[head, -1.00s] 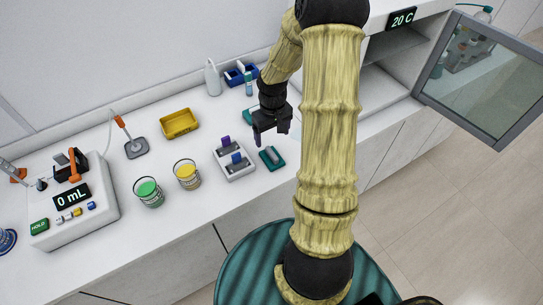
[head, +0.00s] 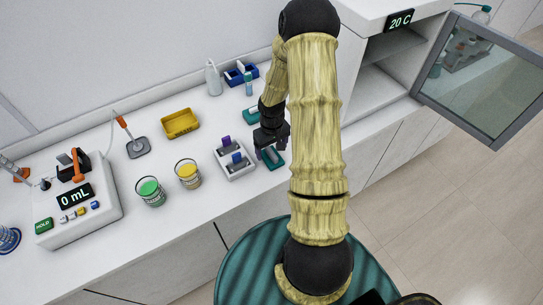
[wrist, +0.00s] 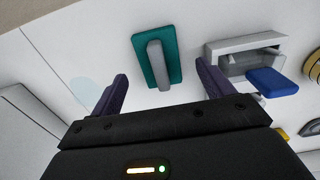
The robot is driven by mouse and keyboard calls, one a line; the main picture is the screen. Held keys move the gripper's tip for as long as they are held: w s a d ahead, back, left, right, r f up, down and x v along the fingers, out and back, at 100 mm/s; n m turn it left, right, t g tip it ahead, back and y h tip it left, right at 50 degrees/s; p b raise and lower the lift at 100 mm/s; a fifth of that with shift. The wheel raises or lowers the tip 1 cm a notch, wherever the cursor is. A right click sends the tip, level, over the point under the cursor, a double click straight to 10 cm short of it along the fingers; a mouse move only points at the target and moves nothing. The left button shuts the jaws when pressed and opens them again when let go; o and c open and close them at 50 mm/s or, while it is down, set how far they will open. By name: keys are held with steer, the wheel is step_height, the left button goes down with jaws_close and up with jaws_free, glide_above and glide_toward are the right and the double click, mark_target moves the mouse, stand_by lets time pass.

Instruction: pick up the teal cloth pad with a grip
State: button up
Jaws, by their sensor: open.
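The teal pad (head: 276,164) lies on the white bench, right of a pale grey two-slot holder. In the wrist view the teal pad (wrist: 175,68) lies flat, with a grey bar-like grip (wrist: 158,66) along its middle. My gripper (head: 270,149) is over the bench at the pad and hides part of it in the head view. In the wrist view my gripper (wrist: 162,80) is open, its two purple fingers apart and nothing between them. The pad shows beyond the fingertips, roughly centred between them; the exact height gap cannot be told.
The two-slot holder (head: 238,173) with blue and purple pieces stands close left of the pad; it also shows in the wrist view (wrist: 226,47). Another teal item (head: 250,115) lies behind. Green (head: 150,192) and yellow (head: 188,174) beakers stand further left.

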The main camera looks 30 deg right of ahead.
mark_target(271, 152)
steer(key=shift+w+f+p, duration=0.2)
steer(key=shift+f+p, duration=0.5)
steer(key=shift+f, duration=1.4)
steer(key=c, duration=1.1)
steer(key=shift+r, duration=0.15)
step_height(271, 152, up, 10)
steer(key=shift+f+b, duration=0.1)
steer(key=shift+b, duration=1.1)
